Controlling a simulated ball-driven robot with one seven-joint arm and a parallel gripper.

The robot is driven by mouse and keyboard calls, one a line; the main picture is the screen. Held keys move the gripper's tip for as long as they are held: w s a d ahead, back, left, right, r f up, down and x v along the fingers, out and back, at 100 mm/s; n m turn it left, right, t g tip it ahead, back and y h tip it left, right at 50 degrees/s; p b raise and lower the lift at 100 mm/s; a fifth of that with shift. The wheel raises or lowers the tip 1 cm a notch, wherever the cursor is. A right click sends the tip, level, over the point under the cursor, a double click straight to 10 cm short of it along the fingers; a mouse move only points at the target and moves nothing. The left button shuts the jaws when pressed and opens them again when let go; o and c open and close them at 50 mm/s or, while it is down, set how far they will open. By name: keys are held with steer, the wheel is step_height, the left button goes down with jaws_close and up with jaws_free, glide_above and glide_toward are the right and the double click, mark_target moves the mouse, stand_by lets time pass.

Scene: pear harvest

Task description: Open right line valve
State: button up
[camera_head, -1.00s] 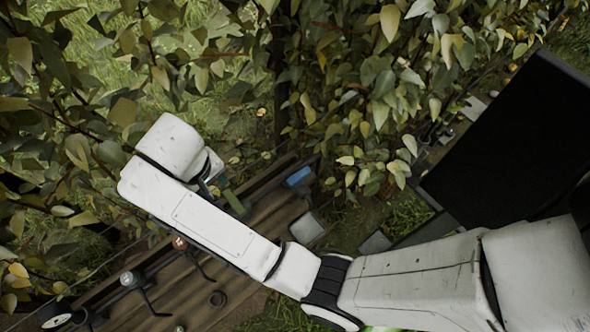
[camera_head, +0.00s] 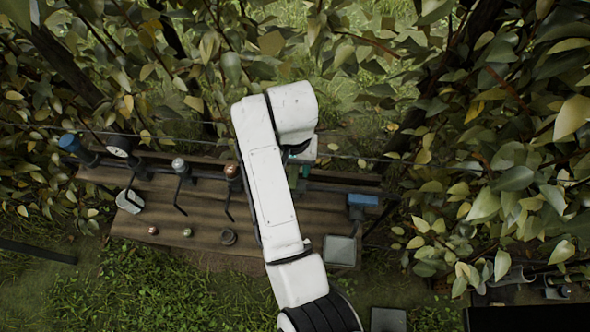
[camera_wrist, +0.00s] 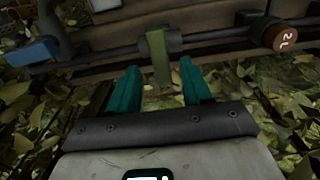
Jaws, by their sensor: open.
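A flat green lever (camera_wrist: 158,58) stands on a dark pipe (camera_wrist: 215,37) in the wrist view, most likely the line valve's handle. My gripper (camera_wrist: 160,72) is open, with its two teal fingers pointing at the lever, one on each side of its line. The lever appears at or just beyond the fingertips; I cannot tell whether it is between them. Nothing is held. In the head view my white arm reaches over the wooden bench (camera_head: 190,215) and hides most of the gripper and lever.
A blue-handled fitting (camera_head: 363,200) sits right of the arm, above a grey box (camera_head: 340,251). A copper-coloured knob (camera_head: 232,170) is left of it; the wrist view shows a marked round copper cap (camera_wrist: 287,36). A white cup (camera_head: 130,201) is at the left. Leafy branches crowd both sides.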

steer(key=shift+f, duration=1.5)
jaws_close()
